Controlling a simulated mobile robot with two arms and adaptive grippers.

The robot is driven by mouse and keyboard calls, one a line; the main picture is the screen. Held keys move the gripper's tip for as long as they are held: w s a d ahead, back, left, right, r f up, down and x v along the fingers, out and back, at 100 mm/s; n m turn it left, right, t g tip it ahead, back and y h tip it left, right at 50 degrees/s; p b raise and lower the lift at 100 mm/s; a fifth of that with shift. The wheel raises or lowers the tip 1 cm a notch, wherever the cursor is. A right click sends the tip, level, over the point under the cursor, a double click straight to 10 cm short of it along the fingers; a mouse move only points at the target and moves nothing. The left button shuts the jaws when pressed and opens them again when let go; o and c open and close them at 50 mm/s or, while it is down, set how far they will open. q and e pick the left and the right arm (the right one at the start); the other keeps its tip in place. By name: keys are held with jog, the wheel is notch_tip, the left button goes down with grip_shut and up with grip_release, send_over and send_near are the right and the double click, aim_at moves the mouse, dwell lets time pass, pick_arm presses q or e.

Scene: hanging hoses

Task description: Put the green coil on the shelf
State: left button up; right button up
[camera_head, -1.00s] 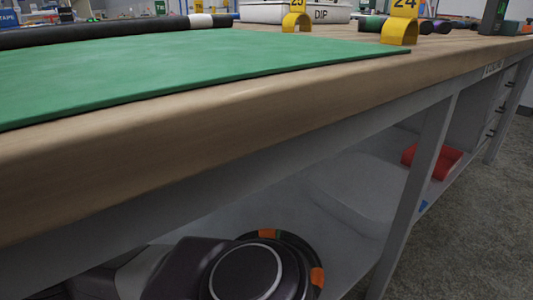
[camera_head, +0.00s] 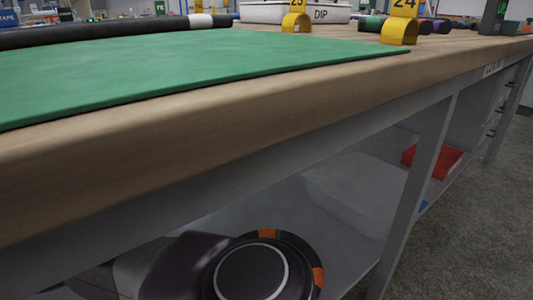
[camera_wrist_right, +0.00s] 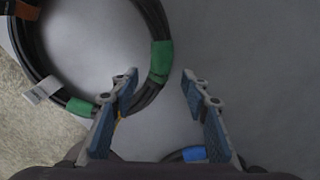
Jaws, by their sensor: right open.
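The green coil (camera_wrist_right: 152,92) is a black hose loop with green tape bands, in the upper left of the right wrist view. It lies on a grey surface, and a white tag hangs from its left side. My right gripper (camera_wrist_right: 158,80) is open, with a green band (camera_wrist_right: 161,60) just beyond the gap between its fingertips. I cannot tell whether the fingers touch the hose. In the head view my dark arm covers the lower middle, and a black rim with orange patches (camera_head: 318,277) shows around it. The lower shelf (camera_head: 340,235) is grey. My left gripper is out of view.
The wooden bench (camera_head: 250,105) with a green mat (camera_head: 150,70) overhangs the shelf. A grey bench leg (camera_head: 418,190) and a red bin (camera_head: 432,160) stand to the right. A blue-taped hose (camera_wrist_right: 194,154) lies low in the wrist view. An orange band (camera_wrist_right: 24,10) shows at its top left.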

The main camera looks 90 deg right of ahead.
notch_tip(320, 180, up, 6)
jog(key=shift+d+f, duration=0.1)
dwell(0.7)
